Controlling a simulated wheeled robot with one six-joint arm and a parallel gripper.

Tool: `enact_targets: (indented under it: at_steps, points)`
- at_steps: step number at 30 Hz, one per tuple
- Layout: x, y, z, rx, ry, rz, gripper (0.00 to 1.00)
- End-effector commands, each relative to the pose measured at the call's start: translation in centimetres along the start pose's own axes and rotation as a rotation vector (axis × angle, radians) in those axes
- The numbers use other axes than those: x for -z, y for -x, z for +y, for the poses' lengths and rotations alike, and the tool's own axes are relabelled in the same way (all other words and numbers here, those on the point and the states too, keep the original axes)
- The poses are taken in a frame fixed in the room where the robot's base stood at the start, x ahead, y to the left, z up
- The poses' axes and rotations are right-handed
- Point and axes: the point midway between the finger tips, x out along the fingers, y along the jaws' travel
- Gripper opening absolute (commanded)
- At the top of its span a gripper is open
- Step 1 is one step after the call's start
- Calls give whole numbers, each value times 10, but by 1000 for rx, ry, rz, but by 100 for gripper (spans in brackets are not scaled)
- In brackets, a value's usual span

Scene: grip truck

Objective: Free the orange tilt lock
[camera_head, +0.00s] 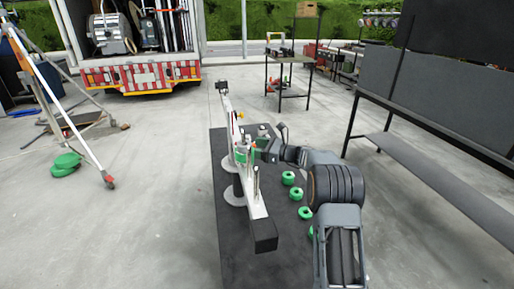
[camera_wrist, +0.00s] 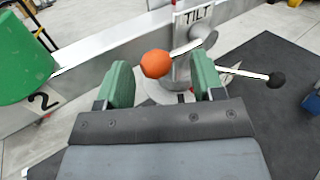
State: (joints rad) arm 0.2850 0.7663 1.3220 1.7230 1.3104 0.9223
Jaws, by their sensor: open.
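The orange tilt lock shows in the wrist view as an orange ball knob (camera_wrist: 156,63) on a short metal lever. The lever runs right to a pivot on a grey post below a "TILT" label (camera_wrist: 197,15). My gripper (camera_wrist: 164,76) is open, with its two green-padded fingers on either side of the knob. A gap shows on both sides, wider on the right. I cannot tell how deep the knob sits between the pads. In the head view my gripper (camera_head: 258,149) is beside the long grey crane arm (camera_head: 252,195), where the knob is too small to make out clearly.
A second lever with a black knob (camera_wrist: 277,80) sticks out right of the post. A green cylinder (camera_wrist: 24,58) stands at left by a "2" mark. Several green rings (camera_head: 305,213) lie on the dark mat (camera_head: 232,262). A bench (camera_head: 440,165) stands at right.

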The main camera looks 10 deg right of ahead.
Motion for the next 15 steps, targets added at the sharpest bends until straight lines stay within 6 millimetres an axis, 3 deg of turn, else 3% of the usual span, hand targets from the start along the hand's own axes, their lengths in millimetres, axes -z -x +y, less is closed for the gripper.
enact_targets:
  at_steps: [12,15]
  points:
    - [0,-6,0,-1,-1,0,62]
    - [0,-6,0,-1,0,0,52]
